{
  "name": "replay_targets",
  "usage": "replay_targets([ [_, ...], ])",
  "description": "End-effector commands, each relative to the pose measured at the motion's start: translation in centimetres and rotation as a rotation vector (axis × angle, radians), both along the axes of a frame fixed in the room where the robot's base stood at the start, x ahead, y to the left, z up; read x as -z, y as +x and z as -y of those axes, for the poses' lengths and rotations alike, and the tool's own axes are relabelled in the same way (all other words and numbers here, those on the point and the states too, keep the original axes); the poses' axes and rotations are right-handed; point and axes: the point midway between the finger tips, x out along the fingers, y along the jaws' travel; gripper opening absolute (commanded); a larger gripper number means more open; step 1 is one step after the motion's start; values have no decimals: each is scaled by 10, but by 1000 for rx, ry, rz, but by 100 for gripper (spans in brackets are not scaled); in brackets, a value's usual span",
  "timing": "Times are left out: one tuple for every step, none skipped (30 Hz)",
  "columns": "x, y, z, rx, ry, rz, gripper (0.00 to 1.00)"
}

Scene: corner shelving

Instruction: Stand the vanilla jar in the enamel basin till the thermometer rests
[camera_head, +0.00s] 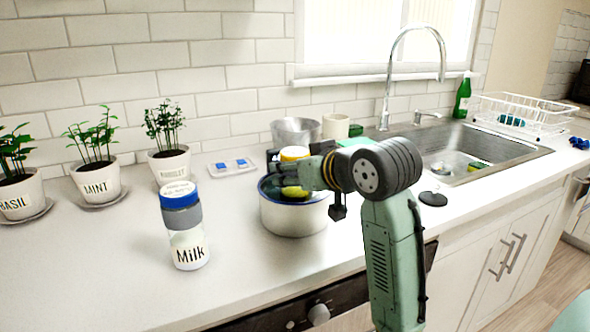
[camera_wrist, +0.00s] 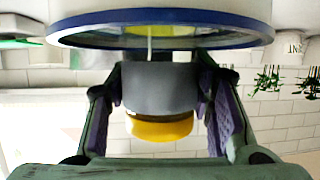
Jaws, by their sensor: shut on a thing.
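A jar with a yellow lid (camera_head: 294,153), taken as the vanilla jar though its label is hidden, is held upright in my gripper. In the wrist view, which is upside down, its grey band (camera_wrist: 158,88) is between both fingers. My gripper (camera_wrist: 160,100) is shut on it, over the enamel basin. The white, blue-rimmed basin (camera_head: 293,217) stands on the counter, with something yellow (camera_head: 292,191) inside. A thin pale line (camera_wrist: 150,45) may be the thermometer.
A milk jar (camera_head: 185,225) stands left of the basin. Potted herbs (camera_head: 97,180) line the wall. A metal bowl (camera_head: 296,131) and cream cup (camera_head: 336,126) stand behind. The sink (camera_head: 470,145) is right. The front-left counter is clear.

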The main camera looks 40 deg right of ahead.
Motion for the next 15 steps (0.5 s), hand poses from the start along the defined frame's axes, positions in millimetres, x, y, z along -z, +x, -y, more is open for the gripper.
replay_targets([
  [2,0,0,0,0,1,10],
  [2,0,0,0,0,0,49],
  [2,0,0,0,0,0,52],
  [2,0,0,0,0,0,54],
  [2,0,0,0,0,0,56],
  [2,0,0,0,0,0,58],
  [2,0,0,0,0,0,60],
  [2,0,0,0,0,0,62],
  [2,0,0,0,0,0,65],
  [2,0,0,0,0,0,67],
  [2,0,0,0,0,0,68],
  [2,0,0,0,0,0,68],
  [2,0,0,0,0,0,68],
  [2,0,0,0,0,0,68],
  [2,0,0,0,0,0,68],
])
